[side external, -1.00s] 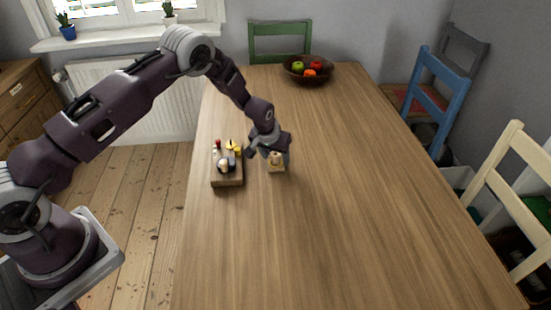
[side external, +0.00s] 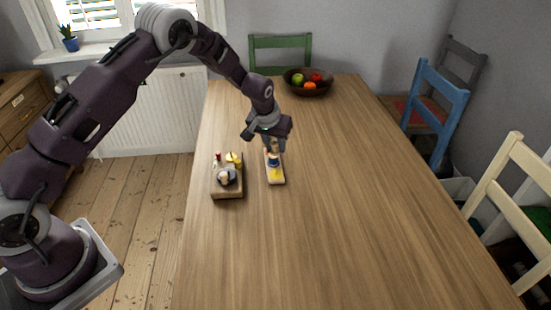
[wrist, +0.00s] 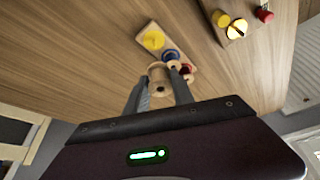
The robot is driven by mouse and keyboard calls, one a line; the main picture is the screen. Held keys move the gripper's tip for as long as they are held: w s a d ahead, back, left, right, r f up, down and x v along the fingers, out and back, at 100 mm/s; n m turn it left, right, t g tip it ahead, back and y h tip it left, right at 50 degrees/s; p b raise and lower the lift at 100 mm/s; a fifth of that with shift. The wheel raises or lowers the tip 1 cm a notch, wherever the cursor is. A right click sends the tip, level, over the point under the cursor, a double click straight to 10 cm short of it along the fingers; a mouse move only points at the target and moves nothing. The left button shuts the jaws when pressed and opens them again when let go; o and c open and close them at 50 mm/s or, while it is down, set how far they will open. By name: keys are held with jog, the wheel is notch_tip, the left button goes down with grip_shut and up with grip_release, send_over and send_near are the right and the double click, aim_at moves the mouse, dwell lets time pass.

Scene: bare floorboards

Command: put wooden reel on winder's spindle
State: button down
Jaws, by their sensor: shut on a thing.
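The wooden reel (wrist: 158,72) is pale wood with a dark hole in its end. My gripper (wrist: 161,79) is shut on it, one finger at each side. In the side external view my gripper (side external: 274,146) points down at the far end of the winder. The winder is a pale wooden board (side external: 277,182) with yellow and blue round parts; in the wrist view the board (wrist: 143,39) carries a yellow disc (wrist: 153,40), a blue part (wrist: 171,55) and a red part (wrist: 188,70). The reel overlaps the winder in view; I cannot tell if they touch. The spindle is not clearly visible.
A wooden tray (side external: 228,194) with several small items stands just left of the winder. A fruit bowl (side external: 308,89) is at the table's far end. The table's right side and front are clear.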

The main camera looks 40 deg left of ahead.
jog(key=s+a+n, duration=0.1)
jog(key=a+n, duration=0.1)
jog(key=a, duration=0.3)
jog(key=s+a+n+y, duration=0.1)
jog(key=a, duration=0.4)
jog(key=s+a+r+n+g, duration=0.1)
jog(key=s+a+n, duration=0.1)
jog(key=a, duration=0.3)
jog(key=shift+s+a+r+n+y, duration=0.1)
jog(key=shift+a+n+y, duration=0.1)
jog(key=shift+n+y, duration=0.15)
jog(key=shift+f, duration=2.5)
jog(key=shift+f, duration=1.75)
jog(key=c, duration=1)
grip_release()
jog(key=shift+r, duration=3.5)
